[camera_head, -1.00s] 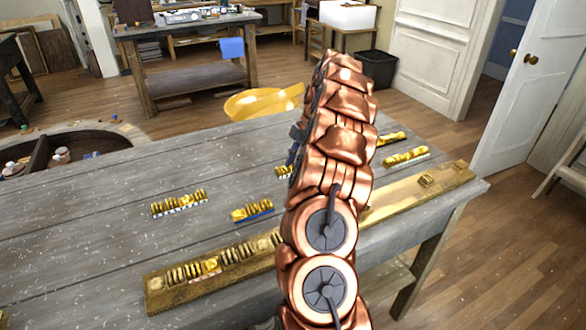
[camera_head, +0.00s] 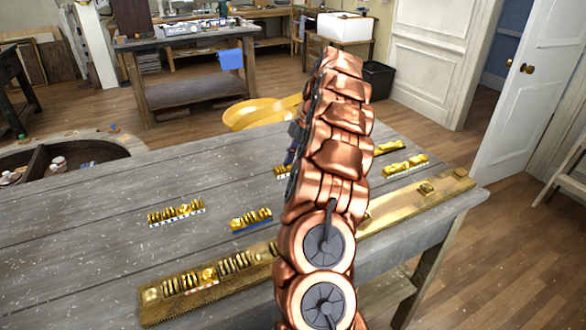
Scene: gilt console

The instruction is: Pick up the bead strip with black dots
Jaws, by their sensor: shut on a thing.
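My gripper (camera_head: 293,158) shows only as a dark sliver at the left of my copper arm, which hides its fingertips. A gold bead strip with a pale edge (camera_head: 282,171) sticks out to the left below it, partly covered by the arm. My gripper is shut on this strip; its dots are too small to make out. Another gold strip with a dark-and-white speckled edge (camera_head: 176,213) lies on the grey table at left. A strip with a blue edge (camera_head: 251,219) lies right of it. A pale-edged strip (camera_head: 405,165) and a darker one (camera_head: 388,147) lie right of the arm.
A long brass rail (camera_head: 155,312) with several gold pieces runs along the front of the grey plank table (camera_head: 90,235), passing behind my arm. The table's left side is mostly clear.

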